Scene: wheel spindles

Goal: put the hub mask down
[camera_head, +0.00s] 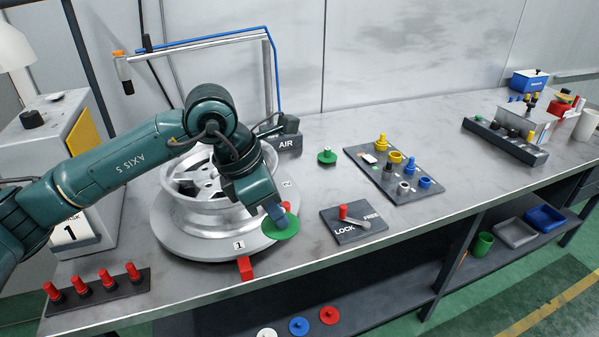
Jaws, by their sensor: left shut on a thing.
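The hub mask appears to be the green disc (281,228) at the front right rim of the wheel turntable. My left gripper (277,212) comes down from above and is shut on it. The disc is held near the turntable (190,247), partly over its edge; I cannot tell whether it touches. A silver wheel (205,212) lies on the turntable, partly hidden by my left arm. A similar small green disc with a knob (327,157) stands on the bench further back. My right gripper does not show.
A LOCK/FREE plate (340,232) with a red-knobbed lever lies right of the turntable. A dark board (377,163) holds yellow, blue and grey parts. A rack of red-topped pegs (110,290) stands front left. White, blue and red discs (299,326) lie on the lower shelf. Bare bench shows between them.

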